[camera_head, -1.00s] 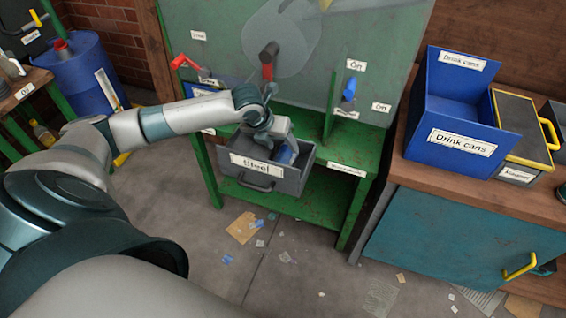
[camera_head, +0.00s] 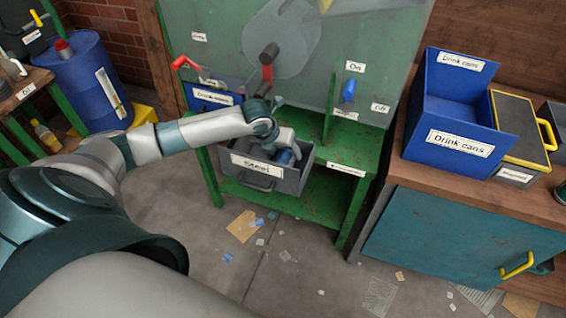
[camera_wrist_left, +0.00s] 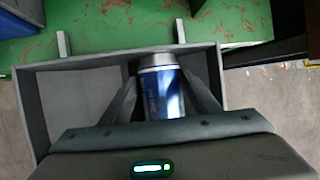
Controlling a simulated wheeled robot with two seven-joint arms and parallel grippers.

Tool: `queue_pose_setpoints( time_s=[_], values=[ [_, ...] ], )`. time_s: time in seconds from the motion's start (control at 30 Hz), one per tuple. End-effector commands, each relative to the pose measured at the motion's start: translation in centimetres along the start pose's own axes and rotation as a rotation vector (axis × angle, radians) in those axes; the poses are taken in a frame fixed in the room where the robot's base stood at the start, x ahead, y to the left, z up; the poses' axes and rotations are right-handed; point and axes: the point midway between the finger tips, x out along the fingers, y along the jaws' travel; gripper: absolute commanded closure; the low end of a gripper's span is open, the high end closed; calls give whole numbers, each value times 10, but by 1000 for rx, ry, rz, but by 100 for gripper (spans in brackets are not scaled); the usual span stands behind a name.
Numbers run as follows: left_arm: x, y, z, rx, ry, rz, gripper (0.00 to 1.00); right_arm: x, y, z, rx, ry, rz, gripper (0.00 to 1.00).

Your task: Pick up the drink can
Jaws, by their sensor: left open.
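The drink can is blue and silver and stands in the grey drawer labelled "Steel" (camera_head: 292,183). In the left wrist view the can (camera_wrist_left: 165,95) shows between the two fingers of my left gripper (camera_wrist_left: 163,85), its lower part cut off by the gripper body. I cannot tell whether a finger touches it. In the head view a bit of blue, the can (camera_head: 285,157), shows beside my left gripper (camera_head: 279,145), which is low in the drawer mouth. My left gripper is open. My right gripper is not in view.
The drawer sits in a green metal bench (camera_head: 345,160) with red and blue levers. A blue "Drink cans" bin (camera_head: 437,118) stands on the wooden cabinet at right, beside a yellow-edged grey box (camera_head: 520,110). Litter lies on the floor in front.

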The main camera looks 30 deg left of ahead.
Motion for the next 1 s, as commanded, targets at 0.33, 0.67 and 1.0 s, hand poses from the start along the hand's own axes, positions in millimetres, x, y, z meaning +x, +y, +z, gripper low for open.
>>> queue_pose_setpoints(
  time_s=[0.33, 0.67, 1.0],
  values=[
    [0, 0, 0, 0, 0, 0, 71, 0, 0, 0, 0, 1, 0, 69],
    [-11, -2, 6, 1, -2, 0, 71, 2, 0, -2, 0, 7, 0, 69],
    [-59, -13, 26, 1, -5, -1, 71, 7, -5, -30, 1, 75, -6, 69]
  ],
)
